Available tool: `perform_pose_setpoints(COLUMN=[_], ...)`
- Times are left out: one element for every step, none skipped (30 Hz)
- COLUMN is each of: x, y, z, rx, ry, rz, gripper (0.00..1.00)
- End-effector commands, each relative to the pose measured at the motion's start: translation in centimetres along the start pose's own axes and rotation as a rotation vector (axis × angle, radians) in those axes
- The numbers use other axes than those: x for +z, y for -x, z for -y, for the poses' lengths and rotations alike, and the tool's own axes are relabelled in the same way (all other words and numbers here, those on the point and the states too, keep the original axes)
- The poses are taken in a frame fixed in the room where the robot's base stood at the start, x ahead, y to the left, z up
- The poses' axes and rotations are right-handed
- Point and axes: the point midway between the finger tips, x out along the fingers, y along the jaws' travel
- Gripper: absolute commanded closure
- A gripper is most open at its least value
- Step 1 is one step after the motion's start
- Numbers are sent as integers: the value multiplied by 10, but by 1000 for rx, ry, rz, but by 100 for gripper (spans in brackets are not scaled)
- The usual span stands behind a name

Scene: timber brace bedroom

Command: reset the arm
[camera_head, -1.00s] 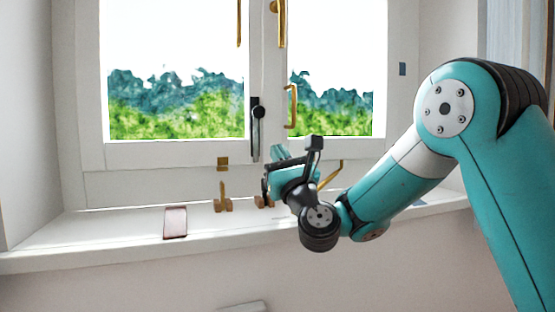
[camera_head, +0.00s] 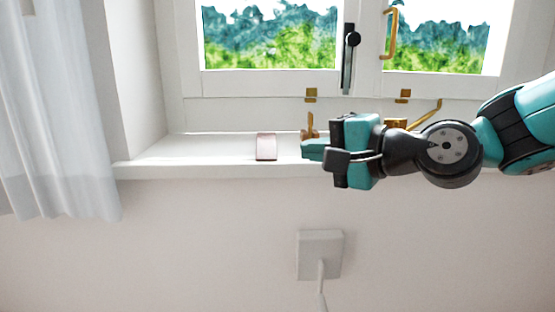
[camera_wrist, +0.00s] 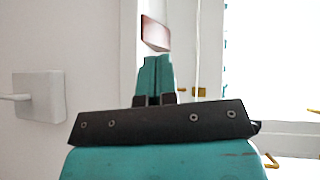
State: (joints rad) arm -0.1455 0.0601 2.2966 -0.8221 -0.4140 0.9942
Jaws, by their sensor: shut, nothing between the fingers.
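My gripper (camera_head: 312,149) is in front of the window sill in the head view, pointing left, with my arm reaching in from the right. In the wrist view the two teal fingers of my gripper (camera_wrist: 155,75) lie together with nothing between them. The gripper hides part of the sill and of the brass fittings behind it.
Brass fittings (camera_head: 310,124) stand behind. A wall socket (camera_head: 320,255) with a cable is below. A curtain (camera_head: 60,110) hangs left.

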Motion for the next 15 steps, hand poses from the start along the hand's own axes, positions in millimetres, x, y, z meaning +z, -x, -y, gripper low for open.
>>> perform_pose_setpoints(x=[21, 32, 45, 53, 61, 70, 76, 82, 88, 93, 97, 102, 106, 109, 114], y=[11, 19, 31, 40, 50, 64, 74, 85, 99, 109, 120, 134, 144, 155, 169], z=[-18, -30, -46, -58, -68, -81, -91, -99, -109, -116, -122, -130, -136, -141, -147], rx=[117, 188, 277, 338, 394, 462, 508, 550, 599, 635, 666, 706, 733, 758, 788], ry=[141, 226, 333, 406, 475, 556, 611, 661, 723, 763, 802, 848, 880, 910, 947], rz=[61, 103, 163, 210, 259, 324, 372, 420, 484, 533, 582, 646, 696, 745, 813], gripper=[100, 100, 100, 100, 100, 100, 100, 100, 100, 100, 100, 100, 100, 100, 100])
